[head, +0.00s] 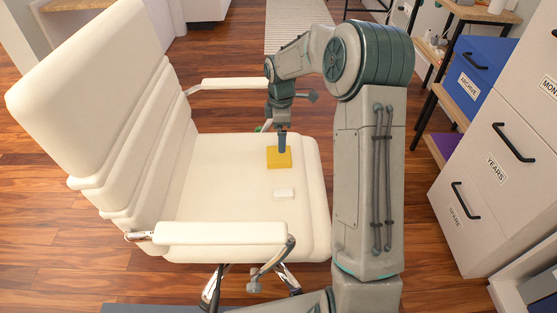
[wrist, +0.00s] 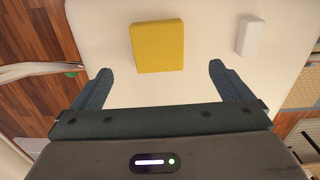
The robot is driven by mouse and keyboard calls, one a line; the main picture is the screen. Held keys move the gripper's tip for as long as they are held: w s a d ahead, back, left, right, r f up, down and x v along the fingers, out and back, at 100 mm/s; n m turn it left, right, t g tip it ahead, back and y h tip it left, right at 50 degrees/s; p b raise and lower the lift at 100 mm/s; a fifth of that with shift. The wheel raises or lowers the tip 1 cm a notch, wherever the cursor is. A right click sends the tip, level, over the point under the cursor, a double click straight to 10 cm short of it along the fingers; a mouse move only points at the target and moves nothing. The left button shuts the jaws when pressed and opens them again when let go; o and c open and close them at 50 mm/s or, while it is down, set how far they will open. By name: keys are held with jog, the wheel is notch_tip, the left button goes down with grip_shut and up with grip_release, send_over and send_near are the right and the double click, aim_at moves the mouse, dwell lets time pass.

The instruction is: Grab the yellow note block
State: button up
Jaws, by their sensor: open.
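The yellow note block (head: 271,160) lies flat on the seat of a cream office chair (head: 230,190). In the wrist view the yellow block (wrist: 158,46) is beyond the fingertips, between their lines and left of centre. My gripper (head: 282,149) points down just over the block in the head view and hides a little of it. In the wrist view my gripper (wrist: 160,72) has its two fingers wide apart with nothing between them. I cannot tell the exact height of the fingertips above the seat.
A small white block (head: 284,194) lies on the seat near the yellow block; it also shows in the wrist view (wrist: 249,36). The chair's armrests (head: 222,233) flank the seat. White drawers (head: 495,165) and a blue drawer (head: 478,70) stand at the right.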

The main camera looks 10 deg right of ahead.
jog(key=b, duration=0.1)
send_over(279, 157)
jog(key=w, duration=0.1)
jog(key=f, duration=0.4)
jog(key=shift+d+f, duration=0.25)
jog(key=shift+d, duration=0.1)
jog(key=f+b, duration=0.2)
jog(key=f, duration=0.1)
jog(key=f+b, duration=0.1)
jog(key=f, duration=0.1)
jog(key=shift+w+a+f, duration=0.1)
jog(key=shift+w+a, duration=0.1)
jog(key=shift+w, duration=0.05)
jog(key=c, duration=1.1)
